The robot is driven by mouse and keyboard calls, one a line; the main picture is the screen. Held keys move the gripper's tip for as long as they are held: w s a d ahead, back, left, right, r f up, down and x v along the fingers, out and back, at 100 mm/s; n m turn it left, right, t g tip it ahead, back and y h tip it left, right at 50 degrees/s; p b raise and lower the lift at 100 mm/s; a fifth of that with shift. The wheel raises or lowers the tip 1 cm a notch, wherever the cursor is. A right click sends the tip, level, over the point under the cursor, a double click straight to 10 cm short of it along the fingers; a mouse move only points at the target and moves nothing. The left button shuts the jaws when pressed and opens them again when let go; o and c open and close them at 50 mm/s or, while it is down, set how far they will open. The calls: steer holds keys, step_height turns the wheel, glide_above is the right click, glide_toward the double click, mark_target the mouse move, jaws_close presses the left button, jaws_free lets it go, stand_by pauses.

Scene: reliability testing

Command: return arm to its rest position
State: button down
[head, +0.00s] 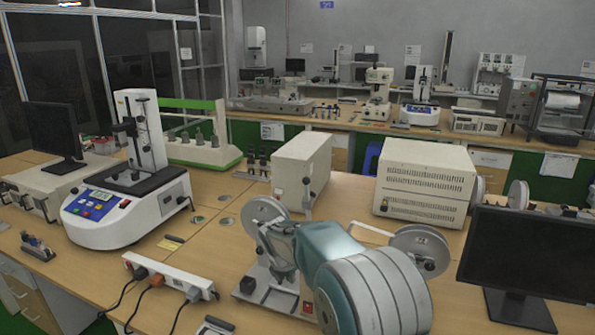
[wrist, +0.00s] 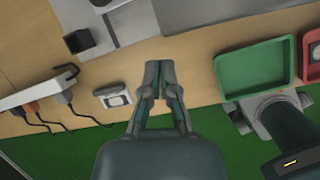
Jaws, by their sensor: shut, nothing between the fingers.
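My gripper (wrist: 158,78) shows in the middle of the wrist view, with its grey-teal fingers together and nothing between them. It is over the front edge of the wooden table, with green floor below the edge. In the head view my teal and grey arm (head: 372,292) rises at the bottom centre, in front of the table. The gripper itself cannot be made out in the head view.
A white power strip (head: 168,276) with plugged cables lies left of my arm; it also shows in the wrist view (wrist: 36,92). A small white device (wrist: 113,95) lies left of the gripper, a green tray (wrist: 262,75) right. A monitor (head: 527,252) stands right.

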steer(key=s+d+r+m, duration=1.3)
steer(key=s+r+m, duration=0.2)
steer(key=s, duration=0.3)
steer(key=s+d+m, duration=0.2)
steer(key=s+m, duration=0.4)
steer(key=s, duration=0.3)
steer(key=s+d+m+t+y, duration=0.1)
steer(key=s+d+m, duration=0.2)
steer(key=s+m, duration=0.4)
steer(key=s, duration=0.3)
steer(key=shift+f+m, duration=0.3)
steer(key=shift+f, duration=0.1)
